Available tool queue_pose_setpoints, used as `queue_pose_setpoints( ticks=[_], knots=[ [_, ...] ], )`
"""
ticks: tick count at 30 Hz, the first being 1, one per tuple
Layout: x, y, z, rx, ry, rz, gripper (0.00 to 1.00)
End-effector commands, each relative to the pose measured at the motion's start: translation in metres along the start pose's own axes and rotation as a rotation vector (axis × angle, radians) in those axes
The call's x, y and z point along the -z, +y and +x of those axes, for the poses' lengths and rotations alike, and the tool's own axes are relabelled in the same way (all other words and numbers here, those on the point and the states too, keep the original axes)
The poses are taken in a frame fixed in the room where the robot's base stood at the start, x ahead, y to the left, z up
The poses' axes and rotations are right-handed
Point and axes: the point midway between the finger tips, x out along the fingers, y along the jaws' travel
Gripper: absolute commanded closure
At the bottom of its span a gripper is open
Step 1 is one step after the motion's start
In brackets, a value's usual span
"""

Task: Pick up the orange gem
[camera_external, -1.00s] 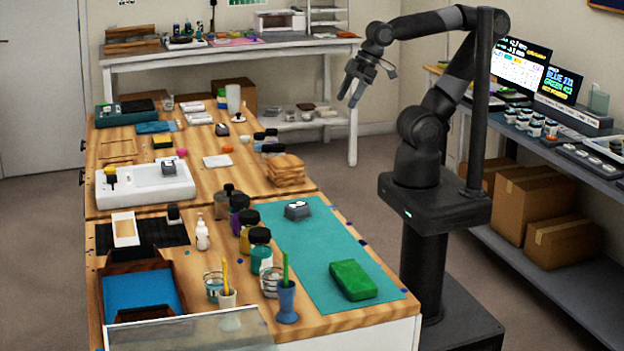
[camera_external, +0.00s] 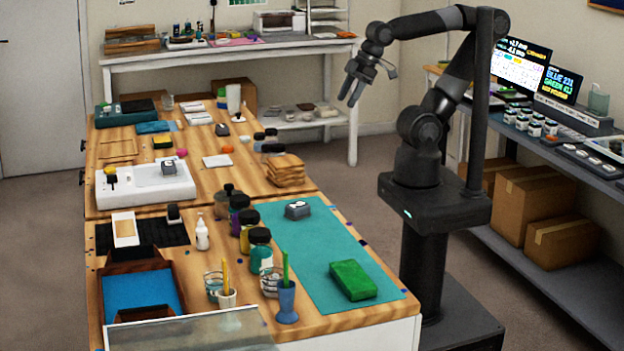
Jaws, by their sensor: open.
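A small orange piece (camera_external: 228,149), which looks like the orange gem, lies on the wooden bench at the back right part of its top. It is too small to make out its shape. My gripper (camera_external: 348,100) hangs in the air to the right of the bench, fingers pointing down. It is open and empty, well apart from the orange piece and higher than the bench top.
A pink piece (camera_external: 182,153) and a white sheet (camera_external: 217,161) lie near the orange piece. Dark-lidded jars (camera_external: 260,250), stacked wooden slabs (camera_external: 286,170) and a white cup (camera_external: 233,98) stand on the bench. A green block (camera_external: 352,280) lies on the teal mat (camera_external: 320,250).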

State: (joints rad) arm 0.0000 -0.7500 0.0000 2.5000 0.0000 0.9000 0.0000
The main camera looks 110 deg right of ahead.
Motion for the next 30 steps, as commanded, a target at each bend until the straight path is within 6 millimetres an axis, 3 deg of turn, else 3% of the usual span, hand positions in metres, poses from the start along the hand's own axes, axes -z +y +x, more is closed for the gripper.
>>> queue_pose_setpoints(
  ticks=[7,11,20,30],
  knots=[
    [0.001,0.000,0.000,-0.001,-0.001,0.000,0.40],
    [0.012,0.004,0.000,-0.013,-0.015,-0.003,0.40],
    [0.084,0.040,0.013,-0.077,-0.114,-0.026,0.40],
    [0.162,0.107,0.056,-0.110,-0.241,-0.050,0.40]
  ],
)
